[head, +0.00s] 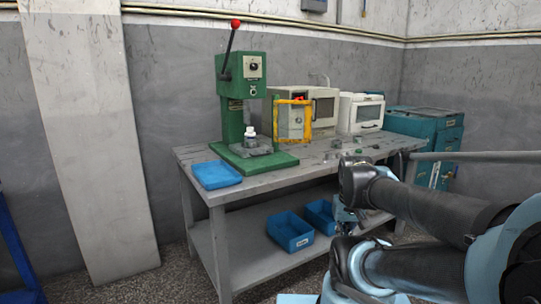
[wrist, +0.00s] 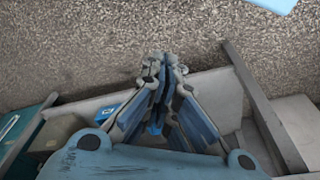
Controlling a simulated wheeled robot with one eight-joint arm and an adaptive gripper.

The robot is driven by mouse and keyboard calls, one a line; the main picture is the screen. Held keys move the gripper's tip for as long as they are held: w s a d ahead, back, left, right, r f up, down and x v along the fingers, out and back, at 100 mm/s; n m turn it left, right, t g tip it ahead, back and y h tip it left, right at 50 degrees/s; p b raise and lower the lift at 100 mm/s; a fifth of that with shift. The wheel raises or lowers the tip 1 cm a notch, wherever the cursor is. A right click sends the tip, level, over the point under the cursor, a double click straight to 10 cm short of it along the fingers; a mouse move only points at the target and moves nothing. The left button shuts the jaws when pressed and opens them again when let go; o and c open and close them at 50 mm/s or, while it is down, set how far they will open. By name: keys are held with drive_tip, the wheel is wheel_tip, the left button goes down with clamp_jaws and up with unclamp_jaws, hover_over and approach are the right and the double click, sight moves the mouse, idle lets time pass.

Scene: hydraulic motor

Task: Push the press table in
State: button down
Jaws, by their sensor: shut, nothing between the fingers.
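The green press (head: 240,100) stands at the left end of the grey workbench (head: 200,200), with its red-knobbed lever raised. Its grey press table (head: 251,148) sits low on the green base, in front of the column. A small white and metal part (head: 250,135) stands on the press table. How far the press table sticks out is hard to tell. My gripper (wrist: 162,62) is shut and empty in the wrist view, above the speckled floor. In the head view my arm is at the lower right, well apart from the press. The press does not show in the wrist view.
A blue tray (head: 217,175) lies on the bench's front left corner. Two blue bins (head: 290,232) (head: 320,215) sit on the lower shelf. A beige machine (head: 325,105) and a white one (head: 361,114) stand at the back. Small parts (head: 358,150) lie on the right half.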

drive_tip(key=w+a+r+m+t+y, duration=0.2)
drive_tip(key=w+a+r+m, duration=0.35)
drive_tip(key=w, duration=0.75)
drive_tip(key=w+a+r+m+t+y, duration=0.2)
drive_tip(key=w+a+r, duration=0.5)
drive_tip(key=w, duration=0.7)
drive_tip(key=w+a+r+m+t+y, duration=0.2)
drive_tip(key=w+a+r+m, duration=0.25)
drive_tip(key=w+a, duration=0.6)
drive_tip(key=w+a+f, duration=0.1)
drive_tip(key=w+f, duration=0.1)
drive_tip(key=w, duration=0.1)
drive_tip(key=w+a+f, duration=0.1)
drive_tip(key=w+f, duration=0.1)
drive_tip(key=w, duration=0.2)
drive_tip(key=w+a+f, duration=0.1)
drive_tip(key=w+f, duration=0.1)
drive_tip(key=w, duration=0.1)
drive_tip(key=shift+w+f, duration=0.1)
drive_tip(key=shift+w, duration=0.1)
drive_tip(key=shift+w+a+f, duration=0.2)
drive_tip(key=shift+w+a, duration=0.25)
drive_tip(key=shift+w, duration=0.3)
